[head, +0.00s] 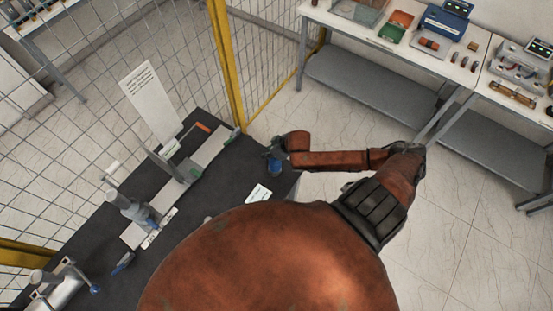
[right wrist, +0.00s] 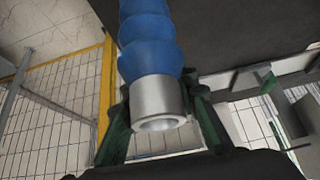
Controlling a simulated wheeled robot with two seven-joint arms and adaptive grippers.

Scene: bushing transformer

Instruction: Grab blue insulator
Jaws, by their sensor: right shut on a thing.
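The blue insulator (right wrist: 149,45) has ribbed blue sheds and a silver metal collar with an open round end. It fills the middle of the right wrist view. My right gripper (right wrist: 160,115) has its green fingers on both sides of the silver collar and is shut on it. In the head view the right gripper (head: 277,145) is at the right end of the dark table, with the blue insulator (head: 274,163) small below it. I cannot tell whether the insulator touches the table. My left gripper is not in view.
The dark table (head: 90,254) carries a grey upright device (head: 130,207), a blue-handled tool (head: 122,263) and a white label (head: 258,194). A wire fence with a yellow post (head: 226,62) stands behind. Open tiled floor (head: 460,215) lies to the right, below benches with equipment.

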